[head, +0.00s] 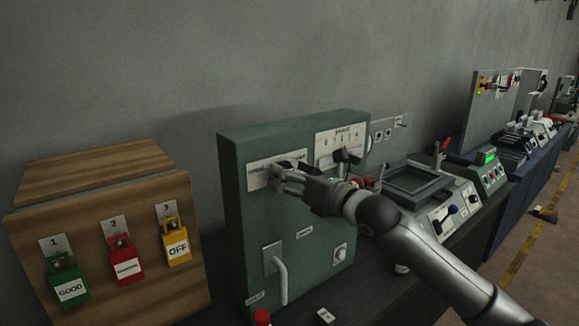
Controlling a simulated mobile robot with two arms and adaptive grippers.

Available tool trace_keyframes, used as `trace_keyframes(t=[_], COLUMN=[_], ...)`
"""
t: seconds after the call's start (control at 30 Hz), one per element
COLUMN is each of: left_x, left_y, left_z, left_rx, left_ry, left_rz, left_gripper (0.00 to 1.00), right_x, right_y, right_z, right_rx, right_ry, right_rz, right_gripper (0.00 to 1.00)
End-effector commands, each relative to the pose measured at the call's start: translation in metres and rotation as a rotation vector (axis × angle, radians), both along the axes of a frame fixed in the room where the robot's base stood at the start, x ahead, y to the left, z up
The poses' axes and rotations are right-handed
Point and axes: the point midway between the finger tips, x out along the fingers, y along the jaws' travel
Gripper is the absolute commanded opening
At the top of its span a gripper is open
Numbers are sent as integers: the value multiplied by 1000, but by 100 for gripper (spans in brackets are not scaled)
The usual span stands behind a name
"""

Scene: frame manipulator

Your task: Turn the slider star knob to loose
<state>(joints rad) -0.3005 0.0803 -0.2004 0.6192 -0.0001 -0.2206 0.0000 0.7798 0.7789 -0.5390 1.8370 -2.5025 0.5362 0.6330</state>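A green control box (237,216) stands on the dark bench against the wall. My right gripper (279,177) comes in from the right and reaches the upper left of the box front. Its fingers lie in front of a white label plate (257,181) and cover part of it. A dark part shows at the fingers, but I cannot tell whether it is the slider star knob or whether the fingers hold it. A black knob (347,156) sits at the upper right of the box under a numbered plate (340,137). My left gripper is not in view.
A wooden board (97,177) with green, red and yellow padlocks stands at the left. A grey handle (281,278) and a round knob (340,254) sit low on the box. More devices (446,211) line the bench at right.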

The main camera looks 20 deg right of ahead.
Motion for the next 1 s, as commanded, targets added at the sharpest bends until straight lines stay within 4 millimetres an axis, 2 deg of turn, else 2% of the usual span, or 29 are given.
trace_keyframes(t=[0.37,0.7,1.0], left_x=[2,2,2], left_y=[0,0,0], left_z=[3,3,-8], left_rx=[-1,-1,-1], left_ry=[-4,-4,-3], left_rz=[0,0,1], left_gripper=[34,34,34], right_x=[5,5,5], right_y=[2,2,2], right_z=[0,0,-3], right_rx=[0,-1,-28], right_ry=[-2,-1,-11], right_rz=[1,0,0], right_gripper=[66,23,21])
